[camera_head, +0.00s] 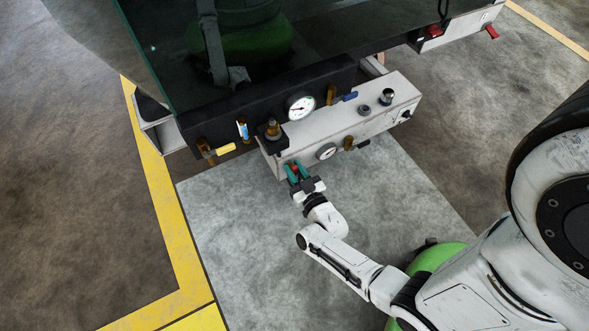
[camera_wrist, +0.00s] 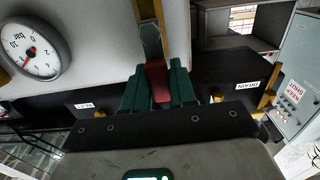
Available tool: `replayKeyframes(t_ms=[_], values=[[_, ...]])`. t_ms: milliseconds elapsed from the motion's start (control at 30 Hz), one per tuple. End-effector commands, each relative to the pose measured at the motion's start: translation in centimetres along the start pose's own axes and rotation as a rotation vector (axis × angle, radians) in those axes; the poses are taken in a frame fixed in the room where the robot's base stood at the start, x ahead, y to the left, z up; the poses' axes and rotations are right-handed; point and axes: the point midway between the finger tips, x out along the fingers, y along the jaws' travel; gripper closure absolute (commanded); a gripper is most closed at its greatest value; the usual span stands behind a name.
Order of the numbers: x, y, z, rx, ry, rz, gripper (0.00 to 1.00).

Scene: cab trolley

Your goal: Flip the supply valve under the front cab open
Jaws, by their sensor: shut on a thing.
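My gripper (camera_head: 294,168) reaches the lower front edge of the pale box (camera_head: 345,124) under the front cab. Its green fingers (camera_wrist: 157,90) are shut on a red lever handle (camera_wrist: 159,82), one finger on each side. The red handle shows as a small spot between the fingers in the head view (camera_head: 295,168). In the wrist view a grey metal lever (camera_wrist: 151,42) runs from the red handle toward a brass-coloured part (camera_wrist: 146,9). I see no label on this lever, and most of the valve body is hidden. I cannot tell whether the valve is open.
A large gauge (camera_head: 300,107) and a smaller gauge (camera_head: 326,151) are close by. Other valves have a yellow handle (camera_head: 226,148), a blue handle (camera_head: 350,97) and a black handle (camera_head: 363,144). A DRAIN label (camera_wrist: 248,86) shows beside my fingers. The floor plate (camera_head: 225,215) is clear.

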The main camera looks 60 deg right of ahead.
Motion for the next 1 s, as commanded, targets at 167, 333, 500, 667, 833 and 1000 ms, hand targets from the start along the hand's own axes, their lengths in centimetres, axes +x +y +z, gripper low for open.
replayKeyframes(t_ms=[167,333,500,667,833,1000], values=[[-0.1,-0.1,0.2,-0.004,-0.005,-0.004,0.64],[-0.1,-0.1,0.1,-0.002,-0.003,-0.003,0.53],[-0.1,-0.1,0.1,-0.002,-0.002,-0.002,0.53],[-1.2,-0.1,0.0,-0.002,-0.003,-0.002,0.53],[-4.1,-0.1,-0.1,-0.002,-0.005,-0.004,0.53],[-7.4,-0.1,0.0,-0.003,-0.005,-0.003,0.53]])
